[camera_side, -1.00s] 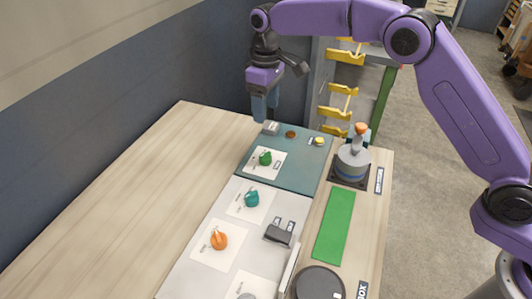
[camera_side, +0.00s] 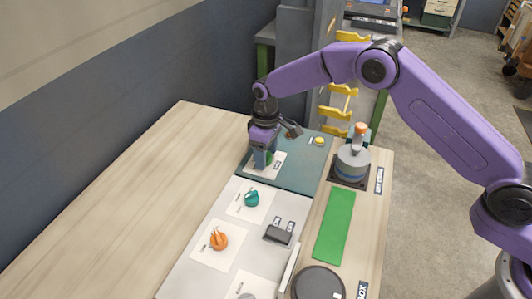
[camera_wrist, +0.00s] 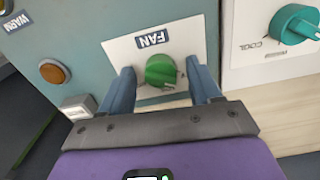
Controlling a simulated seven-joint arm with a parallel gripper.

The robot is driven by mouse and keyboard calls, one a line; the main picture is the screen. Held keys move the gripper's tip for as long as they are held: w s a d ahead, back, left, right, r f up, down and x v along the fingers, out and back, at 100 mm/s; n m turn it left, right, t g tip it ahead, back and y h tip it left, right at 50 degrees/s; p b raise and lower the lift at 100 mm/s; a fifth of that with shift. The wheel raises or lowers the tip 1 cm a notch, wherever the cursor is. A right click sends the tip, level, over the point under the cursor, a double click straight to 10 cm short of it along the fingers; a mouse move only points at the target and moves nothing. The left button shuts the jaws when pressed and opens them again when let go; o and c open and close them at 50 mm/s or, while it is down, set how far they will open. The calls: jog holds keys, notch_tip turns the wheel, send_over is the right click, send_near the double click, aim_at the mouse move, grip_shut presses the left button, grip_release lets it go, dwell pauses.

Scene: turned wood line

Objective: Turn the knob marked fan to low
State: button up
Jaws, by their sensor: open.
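The green knob (camera_wrist: 161,71) sits on a white plate marked FAN (camera_wrist: 153,40) in the wrist view. My gripper (camera_wrist: 163,80) is open, with one blue finger on each side of the green knob; I cannot tell whether they touch it. In the side view my gripper (camera_side: 262,160) is low over the teal panel (camera_side: 300,172) and hides most of the green knob (camera_side: 270,157). The knob's setting marks are too small or hidden to read.
A teal knob marked COOL (camera_wrist: 296,24) is at the right in the wrist view. An orange knob (camera_side: 219,239) and a black switch (camera_side: 278,236) are on the nearer white panel. An amber lamp (camera_wrist: 53,73) marked WARN and a grey box (camera_wrist: 78,106) are at left.

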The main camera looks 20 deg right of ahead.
jog(key=shift+f, duration=0.15)
jog(key=c, duration=1)
jog(key=shift+c, duration=0.2)
jog(key=shift+m, duration=0.4)
jog(key=m, duration=0.5)
jog(key=shift+m, duration=0.4)
jog(key=m, duration=0.5)
jog(key=shift+a, duration=0.1)
jog(key=o, duration=1)
